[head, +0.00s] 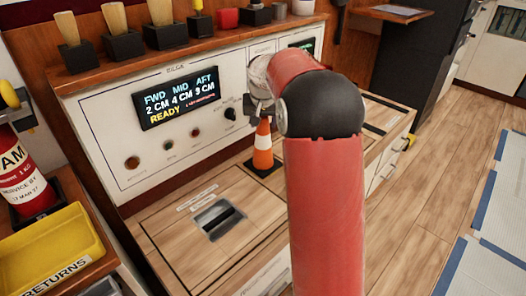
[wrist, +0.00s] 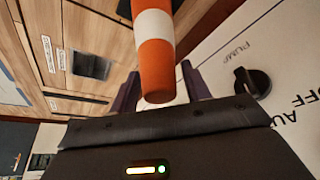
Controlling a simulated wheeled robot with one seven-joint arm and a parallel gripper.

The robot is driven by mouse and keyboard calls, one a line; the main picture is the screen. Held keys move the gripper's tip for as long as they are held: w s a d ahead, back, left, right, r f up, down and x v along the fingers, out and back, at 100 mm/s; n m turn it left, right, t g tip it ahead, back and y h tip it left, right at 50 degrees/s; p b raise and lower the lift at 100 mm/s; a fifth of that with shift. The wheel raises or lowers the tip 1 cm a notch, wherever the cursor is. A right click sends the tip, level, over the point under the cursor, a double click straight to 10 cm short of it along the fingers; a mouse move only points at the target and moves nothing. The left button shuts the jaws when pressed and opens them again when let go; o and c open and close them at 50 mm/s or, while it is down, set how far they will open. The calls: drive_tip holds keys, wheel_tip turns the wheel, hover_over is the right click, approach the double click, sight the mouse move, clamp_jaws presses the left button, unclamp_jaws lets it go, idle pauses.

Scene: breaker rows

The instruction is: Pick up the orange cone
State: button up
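The orange cone (head: 263,148) with a white band and a dark square base stands upright on the wooden counter (head: 180,222), just left of my red arm. In the wrist view the cone (wrist: 154,62) points its narrow orange end toward my palm. My gripper (head: 262,108) is above the cone's top, partly hidden by my arm. In the wrist view my gripper's two dark fingers (wrist: 160,88) stand apart, one on each side of the cone's narrow end. They look open, with little room beside the cone; contact is not clear.
A white panel (head: 110,150) with a lit display (head: 178,97) and knobs rises behind the counter. A dark knob (wrist: 252,83) is close to my right finger in the wrist view. A recessed slot (head: 218,219) lies left of the cone. A yellow returns tray (head: 45,250) is at left.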

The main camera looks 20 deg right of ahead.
clamp_jaws()
